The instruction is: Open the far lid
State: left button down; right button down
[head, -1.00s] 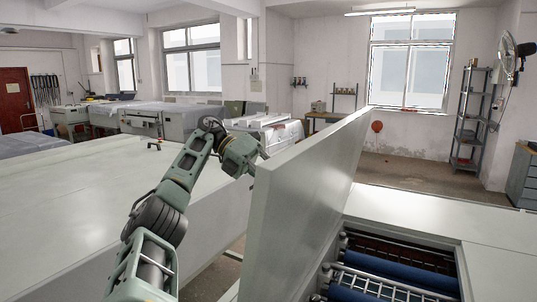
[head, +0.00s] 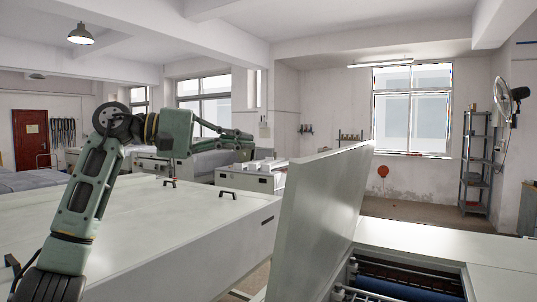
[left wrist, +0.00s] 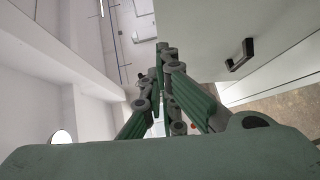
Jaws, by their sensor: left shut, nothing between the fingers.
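A large white lid (head: 318,215) stands raised and leaning on the machine at right in the head view. Rollers with a blue surface (head: 395,288) show in the opening beside it. My left gripper (head: 248,135) is shut and empty, held in the air left of the raised lid and above the level of the machine tops. It looks apart from the lid. In the left wrist view my gripper (left wrist: 163,52) shows its fingers together with nothing between them. The right gripper is not in view.
A long white machine (head: 130,235) with black handles (head: 228,194) on top lies at left. In the left wrist view a black handle (left wrist: 240,55) sits on a pale panel. A narrow floor gap separates the machines. A shelf rack (head: 478,160) stands far right.

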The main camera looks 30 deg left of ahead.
pick_arm(q)
jog(key=s+d+p+x, duration=0.1)
jog(key=p+x, duration=0.3)
jog(key=x, duration=0.9)
jog(key=shift+s+d+f, duration=0.25)
jog(key=shift+s+d, duration=0.1)
jog(key=shift+s, duration=0.05)
jog(key=d+f+m+g+y+p, duration=0.1)
jog(key=d+p, duration=0.1)
jog(key=d, duration=0.7)
jog(key=shift+f+m+y, duration=0.25)
jog(key=shift+m+y, duration=0.05)
jog(key=shift+m, duration=0.1)
jog(key=shift+s, duration=0.15)
